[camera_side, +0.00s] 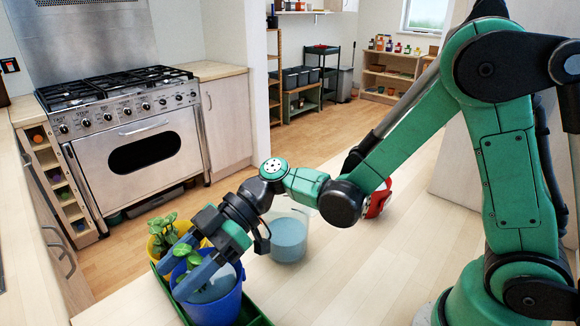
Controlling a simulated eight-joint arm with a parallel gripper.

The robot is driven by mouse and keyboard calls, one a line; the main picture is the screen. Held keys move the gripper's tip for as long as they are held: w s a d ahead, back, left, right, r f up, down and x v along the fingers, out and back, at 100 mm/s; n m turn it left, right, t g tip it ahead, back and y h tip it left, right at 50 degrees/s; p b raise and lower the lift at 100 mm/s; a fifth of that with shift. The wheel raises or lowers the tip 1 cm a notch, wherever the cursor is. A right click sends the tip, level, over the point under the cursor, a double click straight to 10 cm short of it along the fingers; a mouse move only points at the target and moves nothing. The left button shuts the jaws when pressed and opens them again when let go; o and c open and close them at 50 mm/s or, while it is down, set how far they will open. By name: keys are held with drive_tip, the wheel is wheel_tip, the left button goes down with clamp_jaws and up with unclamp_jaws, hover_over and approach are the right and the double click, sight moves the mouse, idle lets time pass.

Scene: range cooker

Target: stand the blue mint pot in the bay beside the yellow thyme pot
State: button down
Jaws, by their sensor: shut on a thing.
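The blue mint pot (222,306) with green leaves is at the bottom of the view, at the green tray (256,318). My gripper (186,272) reaches down from the upper right and is shut on this pot near its rim. The pot looks about upright. I cannot tell whether its base rests in the tray or hangs just above it. The yellow thyme pot (157,247), with green leaves, stands in the tray just behind and left of the blue pot, partly hidden by my gripper and the leaves. The tray's bays are mostly hidden.
A clear container of bluish liquid (289,240) stands on the pale worktop (345,285), right of my gripper. A red object (378,200) is behind my forearm. The range cooker (140,145) is beyond.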

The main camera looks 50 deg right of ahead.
sight(224, 280)
drive_tip(key=shift+f, duration=0.85)
drive_tip(key=shift+c, duration=1.1)
unclamp_jaws()
drive_tip(key=v, duration=0.5)
drive_tip(key=shift+d+r, duration=0.1)
drive_tip(key=shift+r, duration=0.35)
wheel_tip(224, 280, up, 6)
